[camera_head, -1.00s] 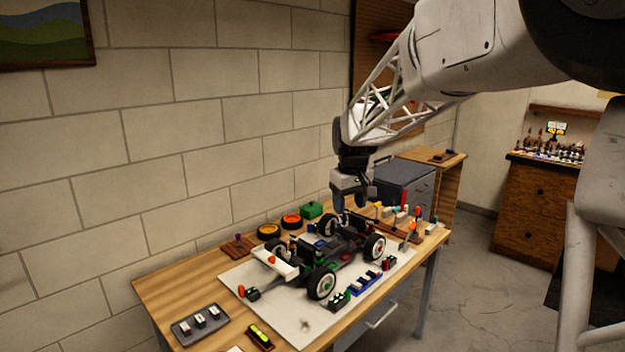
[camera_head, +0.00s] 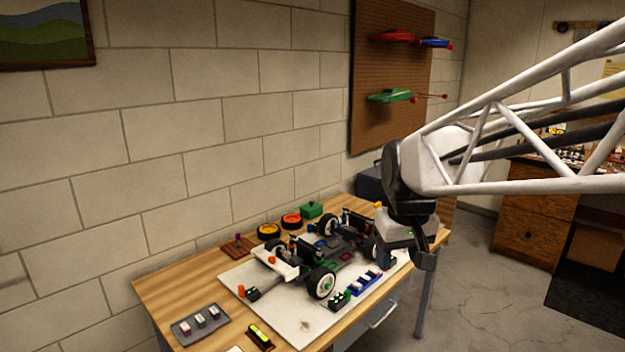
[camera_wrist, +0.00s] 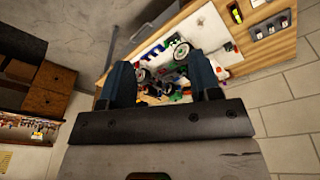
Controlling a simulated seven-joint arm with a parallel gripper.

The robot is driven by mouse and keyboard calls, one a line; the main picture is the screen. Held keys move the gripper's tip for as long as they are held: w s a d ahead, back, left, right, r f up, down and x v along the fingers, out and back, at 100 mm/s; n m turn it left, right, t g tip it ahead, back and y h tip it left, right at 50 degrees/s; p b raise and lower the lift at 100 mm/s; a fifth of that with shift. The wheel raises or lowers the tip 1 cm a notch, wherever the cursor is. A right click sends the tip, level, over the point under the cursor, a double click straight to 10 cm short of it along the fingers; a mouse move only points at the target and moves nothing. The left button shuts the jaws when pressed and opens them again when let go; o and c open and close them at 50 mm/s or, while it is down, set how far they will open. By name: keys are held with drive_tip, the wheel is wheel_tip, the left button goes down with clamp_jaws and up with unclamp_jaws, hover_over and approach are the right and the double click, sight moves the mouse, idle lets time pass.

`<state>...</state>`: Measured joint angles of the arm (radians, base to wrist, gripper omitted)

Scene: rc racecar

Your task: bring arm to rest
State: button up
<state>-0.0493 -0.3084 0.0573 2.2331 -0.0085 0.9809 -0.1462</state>
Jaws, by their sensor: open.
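My gripper (camera_head: 424,258) hangs over the right front edge of the workbench, to the right of the RC car, apart from it. In the wrist view my gripper (camera_wrist: 165,82) shows two dark fingers spread wide with nothing between them. The RC car (camera_head: 335,252) stands on a pale mat (camera_head: 290,312) on the bench, with its wheels and white rear wing in view. It also shows beyond the fingers in the wrist view (camera_wrist: 183,68). My forearm hides the right end of the bench.
The wooden workbench (camera_head: 180,286) stands along a block wall. It holds a grey tray (camera_head: 200,325), a green box (camera_head: 312,210), two loose wheels and small parts. A wooden cabinet (camera_head: 530,225) stands at the right. Open floor (camera_head: 470,290) lies between.

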drive_tip(key=s+d+f+m, duration=0.1)
drive_tip(key=s+f, duration=0.2)
drive_tip(key=s, duration=0.6)
drive_tip(key=s+d+f+m, duration=0.1)
drive_tip(key=s+f, duration=0.2)
drive_tip(key=s, duration=0.6)
drive_tip(key=shift+s+d+f+t, duration=0.3)
drive_tip(key=shift+s+d+f, duration=0.05)
drive_tip(key=shift+s, duration=0.05)
